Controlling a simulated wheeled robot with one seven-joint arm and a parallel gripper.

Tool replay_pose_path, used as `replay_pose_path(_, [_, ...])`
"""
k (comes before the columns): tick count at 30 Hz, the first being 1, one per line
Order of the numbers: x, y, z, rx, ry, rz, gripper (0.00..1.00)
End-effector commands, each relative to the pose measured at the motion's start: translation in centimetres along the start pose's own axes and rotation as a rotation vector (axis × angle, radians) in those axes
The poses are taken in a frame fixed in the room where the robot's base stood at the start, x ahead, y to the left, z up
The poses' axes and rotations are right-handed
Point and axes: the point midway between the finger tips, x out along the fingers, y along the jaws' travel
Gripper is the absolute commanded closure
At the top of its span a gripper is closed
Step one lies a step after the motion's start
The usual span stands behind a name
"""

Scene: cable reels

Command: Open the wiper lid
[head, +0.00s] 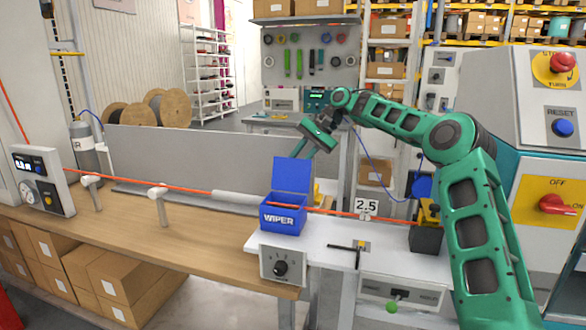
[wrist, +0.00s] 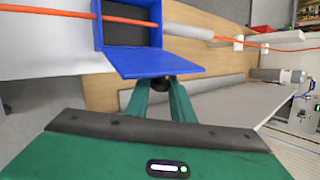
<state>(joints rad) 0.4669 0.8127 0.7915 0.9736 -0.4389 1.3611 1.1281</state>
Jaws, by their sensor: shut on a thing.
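The blue wiper box (head: 283,217), marked WIPER, stands on the bench with an orange cable running through it. Its blue lid (head: 292,175) stands raised, roughly upright, at the back of the box. In the wrist view the lid (wrist: 157,64) is swung away from the box and the dark inside of the wiper (wrist: 130,32) shows. My gripper (wrist: 161,85) is at the lid's outer edge, its green fingers closed around a small dark part there. In the head view my gripper (head: 311,152) is behind and right of the lid; its fingertips are partly hidden.
The orange cable (head: 130,186) runs along the bench over white guide posts (head: 158,192). A grey panel (head: 185,160) stands behind. A 2.5 sign (head: 366,205) and a black tool (head: 349,249) are right of the wiper. A control cabinet (head: 540,100) stands at the right.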

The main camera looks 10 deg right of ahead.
Motion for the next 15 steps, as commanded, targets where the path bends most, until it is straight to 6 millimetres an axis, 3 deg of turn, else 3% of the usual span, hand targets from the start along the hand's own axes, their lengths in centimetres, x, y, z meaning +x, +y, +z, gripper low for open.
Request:
replay_pose_path(1, [-0.35,-0.53,-0.11,-0.004,0.011,-0.014,1.0])
replay_pose_path(2, [-0.35,-0.54,-0.1,-0.004,0.011,-0.014,0.74])
replay_pose_path(4, [-0.31,-0.52,-0.06,-0.004,0.01,-0.014,0.6])
replay_pose_path(15, [-0.55,-0.29,-0.05,-0.002,0.006,-0.007,0.6])
